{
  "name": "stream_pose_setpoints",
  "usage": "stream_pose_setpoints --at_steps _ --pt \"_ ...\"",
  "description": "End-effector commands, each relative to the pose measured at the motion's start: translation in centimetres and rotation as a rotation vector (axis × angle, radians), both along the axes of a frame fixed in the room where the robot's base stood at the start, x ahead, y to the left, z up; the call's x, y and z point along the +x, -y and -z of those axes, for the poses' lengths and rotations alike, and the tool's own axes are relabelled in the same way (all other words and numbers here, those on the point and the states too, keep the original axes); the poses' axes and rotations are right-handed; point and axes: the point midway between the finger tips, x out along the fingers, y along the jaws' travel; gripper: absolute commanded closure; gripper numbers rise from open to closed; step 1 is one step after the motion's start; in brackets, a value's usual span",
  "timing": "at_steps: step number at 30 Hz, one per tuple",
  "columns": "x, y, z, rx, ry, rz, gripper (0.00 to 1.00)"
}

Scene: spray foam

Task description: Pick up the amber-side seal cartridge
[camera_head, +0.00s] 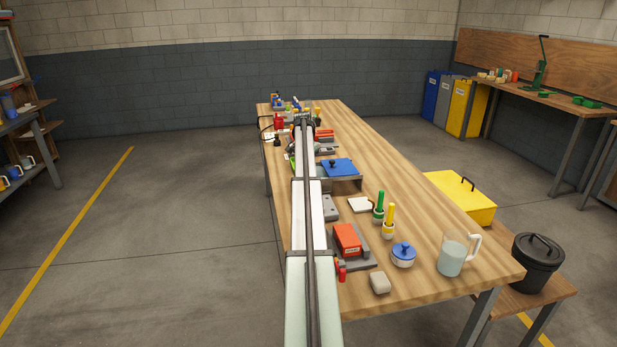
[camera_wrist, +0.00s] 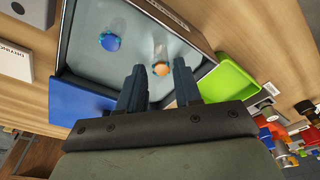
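In the wrist view, the amber-side seal cartridge (camera_wrist: 161,50) is a small clear piece with an orange end. It is in a grey, dark-rimmed tray (camera_wrist: 185,22), beyond my fingertips and roughly in line with the gap between them. A second clear cartridge with a blue end (camera_wrist: 110,41) is to its left in the same tray. My gripper (camera_wrist: 158,72) is open, its two dark fingers apart with nothing seen held between them. I cannot tell how far the fingertips are above the tray. In the head view, my arm hides the cartridges.
A blue panel (camera_wrist: 80,103) is at the tray's left side and a green bin (camera_wrist: 227,80) at its right. A white labelled box (camera_wrist: 14,62) is further left. Several small coloured parts crowd the right edge. In the head view, the wooden table (camera_head: 420,225) has bare wood along its right side.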

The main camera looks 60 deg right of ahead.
Motion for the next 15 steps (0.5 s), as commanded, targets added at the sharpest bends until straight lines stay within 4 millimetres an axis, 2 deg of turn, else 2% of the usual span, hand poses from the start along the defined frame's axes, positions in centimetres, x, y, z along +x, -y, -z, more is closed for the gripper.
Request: stream_pose_setpoints --at_steps 9,15 --pt "0.1 0.9 3.9 0.001 -0.001 0.0 0.66" --pt "0.1 1.0 4.4 0.0 0.0 0.0 0.66"
